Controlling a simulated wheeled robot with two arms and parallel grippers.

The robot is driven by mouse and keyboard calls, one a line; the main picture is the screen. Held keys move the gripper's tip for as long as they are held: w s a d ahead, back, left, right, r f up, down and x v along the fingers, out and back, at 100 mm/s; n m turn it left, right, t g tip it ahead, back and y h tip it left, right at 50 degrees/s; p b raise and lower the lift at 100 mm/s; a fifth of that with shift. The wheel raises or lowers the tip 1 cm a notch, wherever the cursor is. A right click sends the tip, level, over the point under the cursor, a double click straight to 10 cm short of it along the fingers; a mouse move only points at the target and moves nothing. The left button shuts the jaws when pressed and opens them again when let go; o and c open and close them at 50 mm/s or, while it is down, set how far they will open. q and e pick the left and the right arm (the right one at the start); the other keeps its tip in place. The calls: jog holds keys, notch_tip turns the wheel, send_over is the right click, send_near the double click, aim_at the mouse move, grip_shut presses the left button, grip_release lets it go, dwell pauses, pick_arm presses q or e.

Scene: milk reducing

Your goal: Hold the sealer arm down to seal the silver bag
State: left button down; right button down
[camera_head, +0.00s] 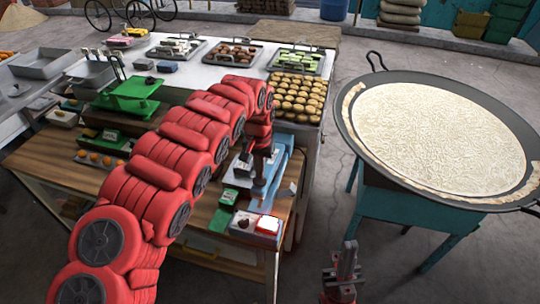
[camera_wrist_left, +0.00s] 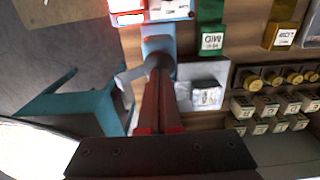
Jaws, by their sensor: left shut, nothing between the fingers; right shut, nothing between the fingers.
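The blue sealer (camera_head: 284,160) stands on the right part of the wooden workbench. My left gripper (camera_head: 259,187) reaches down onto it, shut and empty. In the left wrist view its closed fingers (camera_wrist_left: 158,68) point at the sealer's blue arm (camera_wrist_left: 158,42) and appear to meet a dark round part there; firm contact cannot be told. A pale silvery flat patch (camera_wrist_left: 188,70) beside the fingers may be the silver bag, but I cannot be sure. In the head view the bag is not distinct behind my arm. My right gripper (camera_head: 345,262) is shut and empty, low in front of the bench.
A box with a lit red panel (camera_head: 267,224) sits at the bench's near right corner. A green scale (camera_head: 130,97) stands to the left. Trays of sweets (camera_head: 297,92) line the back. A wide pan of milk (camera_head: 440,140) on a teal stand is at right.

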aim_at(259, 181)
pick_arm(q)
jog(key=shift+s+a+f, duration=0.1)
jog(key=shift+s+f, duration=0.15)
jog(key=shift+f, duration=0.3)
jog(key=shift+s+a+f, duration=0.1)
jog(key=shift+s+f, duration=0.1)
jog(key=shift+f, duration=0.45)
jog(key=shift+s+f, duration=0.15)
jog(key=shift+f, duration=0.5)
jog(key=shift+s+f, duration=0.15)
jog(key=shift+f, duration=0.45)
jog(key=shift+r, duration=0.1)
jog(key=shift+b, duration=0.3)
dwell(1.4)
